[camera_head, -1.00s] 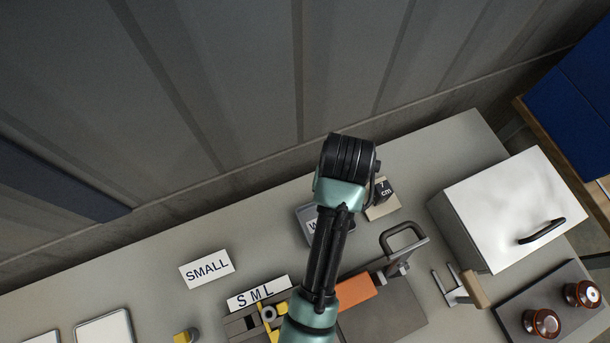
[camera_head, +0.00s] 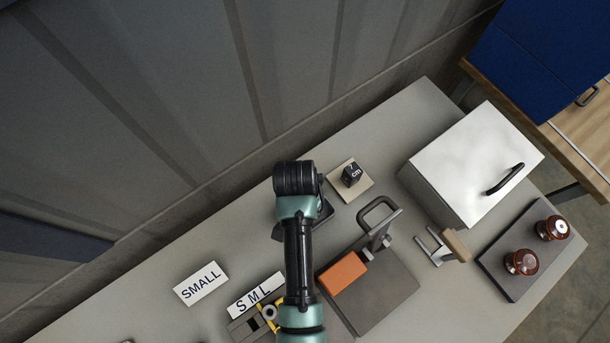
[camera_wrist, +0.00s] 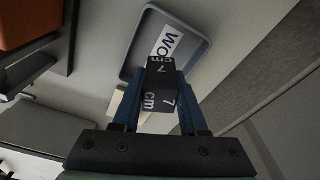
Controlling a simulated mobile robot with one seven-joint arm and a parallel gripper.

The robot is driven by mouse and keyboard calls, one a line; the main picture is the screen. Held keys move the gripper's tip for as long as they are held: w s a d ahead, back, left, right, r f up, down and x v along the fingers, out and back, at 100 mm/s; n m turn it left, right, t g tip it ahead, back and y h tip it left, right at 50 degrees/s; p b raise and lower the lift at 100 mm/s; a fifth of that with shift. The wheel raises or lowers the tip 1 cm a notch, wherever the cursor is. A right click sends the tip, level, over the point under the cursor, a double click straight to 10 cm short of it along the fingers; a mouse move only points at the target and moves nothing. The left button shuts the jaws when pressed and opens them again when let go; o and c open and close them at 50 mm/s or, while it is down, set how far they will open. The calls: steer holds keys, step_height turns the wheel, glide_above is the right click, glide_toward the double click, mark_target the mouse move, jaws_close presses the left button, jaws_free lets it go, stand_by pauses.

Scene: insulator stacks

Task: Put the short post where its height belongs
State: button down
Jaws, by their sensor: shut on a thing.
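A dark block marked "7 cm" (camera_wrist: 160,104) is between the blue fingers of my gripper (camera_wrist: 158,86) in the wrist view, and they are shut on it. My fingers are hidden there. A grey tray with a "WO…" label (camera_wrist: 195,22) lies beyond the block.
A fixture with an orange block (camera_head: 342,272) and a grey handle (camera_head: 380,213) stands right of my arm. Farther right are a white box (camera_head: 465,150), a wooden-handled tool (camera_head: 455,246) and two brown insulators (camera_head: 521,262) on a dark plate. Bare table lies left of my wrist.

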steer(key=shift+f, duration=1.8)
steer(key=shift+f, duration=0.2)
steer(key=shift+c, duration=2.2)
jaws_free()
steer(key=shift+r, duration=0.15)
steer(key=r, duration=0.4)
steer(key=s+r, duration=0.1)
steer(key=r, duration=0.7)
steer(key=shift+s+a, duration=0.15)
steer(key=shift+a, duration=0.25)
